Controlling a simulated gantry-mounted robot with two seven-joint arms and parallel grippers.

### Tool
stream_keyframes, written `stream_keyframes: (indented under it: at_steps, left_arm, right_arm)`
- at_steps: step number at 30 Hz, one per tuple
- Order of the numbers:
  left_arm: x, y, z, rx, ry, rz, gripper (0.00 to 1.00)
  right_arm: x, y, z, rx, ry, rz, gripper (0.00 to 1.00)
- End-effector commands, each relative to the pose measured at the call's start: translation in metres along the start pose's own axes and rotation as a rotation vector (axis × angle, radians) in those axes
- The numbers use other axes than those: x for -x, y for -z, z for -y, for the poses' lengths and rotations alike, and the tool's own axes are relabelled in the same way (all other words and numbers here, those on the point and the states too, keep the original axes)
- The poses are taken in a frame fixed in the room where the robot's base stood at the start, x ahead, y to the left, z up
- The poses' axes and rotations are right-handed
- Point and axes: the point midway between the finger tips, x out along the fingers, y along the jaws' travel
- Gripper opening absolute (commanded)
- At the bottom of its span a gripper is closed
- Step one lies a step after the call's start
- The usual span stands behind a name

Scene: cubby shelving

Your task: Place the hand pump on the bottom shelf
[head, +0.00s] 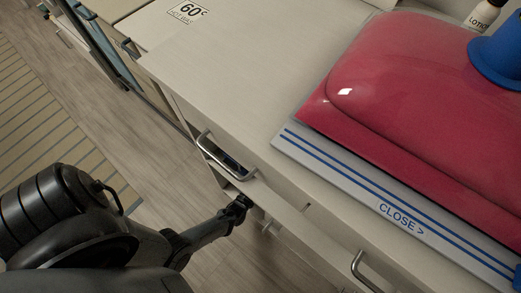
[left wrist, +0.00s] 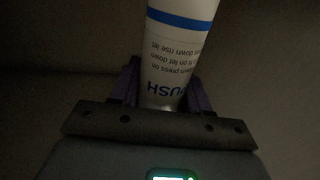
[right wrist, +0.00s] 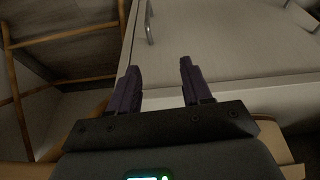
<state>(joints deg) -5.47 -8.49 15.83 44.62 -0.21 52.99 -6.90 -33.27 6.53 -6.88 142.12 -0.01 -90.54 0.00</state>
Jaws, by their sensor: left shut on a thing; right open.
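The hand pump (left wrist: 180,55) shows in the left wrist view as a white cylinder with a blue band and printed text. My left gripper (left wrist: 163,88) is shut on it, with a dark finger on each side. The surroundings there are dim and plain, so I cannot tell whether the pump touches a surface. In the head view my left arm reaches to the cabinet front below the counter, and the pump is hidden. The bottom shelf cannot be made out clearly. My right gripper (right wrist: 157,85) is open and empty in the right wrist view.
A red bag (head: 420,90) with a white "CLOSE >" strip (head: 350,185) lies on the counter (head: 240,70). A blue cylindrical part (head: 497,60) sits on the bag, near a lotion bottle (head: 484,17). Metal handles (head: 222,160) project from the cabinet front. A wooden frame (right wrist: 65,38) stands left of my right gripper.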

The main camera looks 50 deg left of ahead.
Motion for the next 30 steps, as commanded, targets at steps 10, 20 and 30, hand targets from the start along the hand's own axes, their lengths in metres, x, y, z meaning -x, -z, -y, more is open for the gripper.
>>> stream_keyframes:
  at_steps: [10, 20, 30]
  left_arm:
    - [-0.0008, -0.0043, -0.0002, 0.000, 0.000, -0.001, 0.10]
    - [-0.0002, -0.0074, -0.0003, 0.000, 0.000, 0.000, 0.71]
    - [0.0001, -0.0053, -0.0003, 0.000, 0.000, 0.000, 0.71]
  right_arm:
    - [-0.0036, -0.0011, -0.0003, 0.002, -0.001, 0.000, 0.49]
    - [-0.0037, -0.0015, -0.0024, 0.010, -0.008, 0.001, 0.49]
    - [-0.0036, -0.0014, -0.0021, 0.009, -0.007, 0.000, 0.49]
